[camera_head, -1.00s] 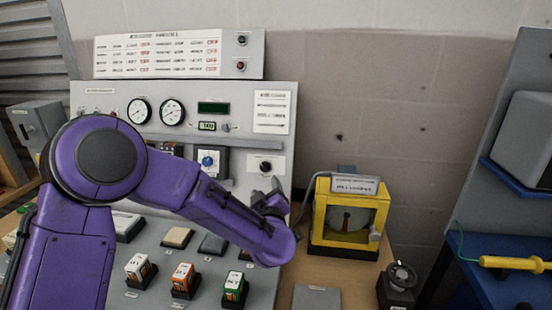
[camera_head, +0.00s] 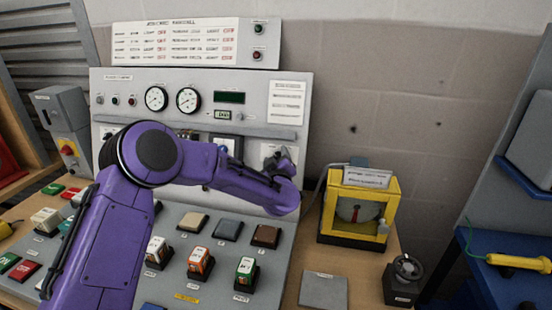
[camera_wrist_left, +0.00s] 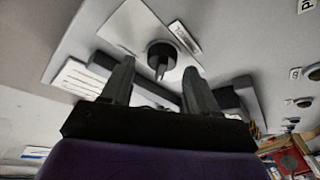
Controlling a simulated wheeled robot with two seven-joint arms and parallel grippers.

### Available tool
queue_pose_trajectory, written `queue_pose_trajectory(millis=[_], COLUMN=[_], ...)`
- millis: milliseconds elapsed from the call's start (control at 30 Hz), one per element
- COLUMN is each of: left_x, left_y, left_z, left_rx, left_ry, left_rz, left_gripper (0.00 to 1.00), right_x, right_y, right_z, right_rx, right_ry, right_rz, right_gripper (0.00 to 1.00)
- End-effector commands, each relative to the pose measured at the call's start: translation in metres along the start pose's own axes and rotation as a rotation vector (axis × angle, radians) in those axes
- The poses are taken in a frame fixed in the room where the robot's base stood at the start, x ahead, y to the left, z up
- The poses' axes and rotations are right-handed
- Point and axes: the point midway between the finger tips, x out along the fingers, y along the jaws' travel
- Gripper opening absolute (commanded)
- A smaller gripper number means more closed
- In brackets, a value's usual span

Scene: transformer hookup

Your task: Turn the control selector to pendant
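A black knob (camera_wrist_left: 162,55) with a protruding grip sits on a pale plate in the left wrist view. It appears to be the control selector, but its lettering is not readable. My left gripper (camera_wrist_left: 158,70) is open, with its two dark fingers apart on either side of the knob's grip in the picture; I see no clear contact. In the head view my left gripper (camera_head: 278,160) is in front of the right side of the upright control panel (camera_head: 240,83) and hides most of the knob's area. My right gripper is not in view.
A sloped desk with several coloured blocks, such as a green one (camera_head: 246,269), lies below my left arm. A yellow-framed gauge (camera_head: 358,207) stands to the right. A grey box with a red and yellow rotary switch (camera_head: 68,150) is at the left.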

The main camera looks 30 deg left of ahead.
Motion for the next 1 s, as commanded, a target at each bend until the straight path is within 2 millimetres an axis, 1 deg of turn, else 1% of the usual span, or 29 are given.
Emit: queue_pose_trajectory(millis=[33, 67, 100, 133, 167, 367, 567, 767, 1000], left_x=[-0.0002, -0.0002, -0.0002, -0.0003, -0.0003, -0.0005, -0.0007, -0.0007, -0.0009], left_y=[0.0001, 0.0001, 0.0001, 0.0001, 0.0001, 0.0000, -0.0004, -0.0004, -0.0008], left_z=[0.0001, 0.0001, 0.0001, 0.0001, 0.0001, 0.0002, 0.0005, 0.0005, 0.0011], left_rx=[0.000, 0.000, 0.000, 0.000, 0.000, 0.006, 0.057, 0.176, 0.376], left_ry=[0.000, 0.000, 0.000, 0.000, 0.000, 0.000, 0.000, 0.000, 0.000], left_rz=[0.000, 0.000, 0.000, 0.000, 0.000, 0.003, 0.026, 0.083, 0.178], left_gripper=[0.44, 0.34, 0.21, 0.11, 0.05, 0.05, 0.05, 0.05, 0.05], right_x=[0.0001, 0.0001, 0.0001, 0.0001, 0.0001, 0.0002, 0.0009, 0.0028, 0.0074], right_y=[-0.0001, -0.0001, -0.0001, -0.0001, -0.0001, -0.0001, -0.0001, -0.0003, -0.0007], right_z=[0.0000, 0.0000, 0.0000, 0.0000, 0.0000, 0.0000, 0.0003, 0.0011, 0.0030], right_rx=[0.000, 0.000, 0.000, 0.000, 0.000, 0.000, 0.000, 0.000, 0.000], right_ry=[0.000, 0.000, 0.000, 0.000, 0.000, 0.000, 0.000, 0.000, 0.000], right_rz=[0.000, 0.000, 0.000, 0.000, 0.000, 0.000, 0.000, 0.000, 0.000], right_gripper=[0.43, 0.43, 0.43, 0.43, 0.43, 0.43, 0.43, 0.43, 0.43])
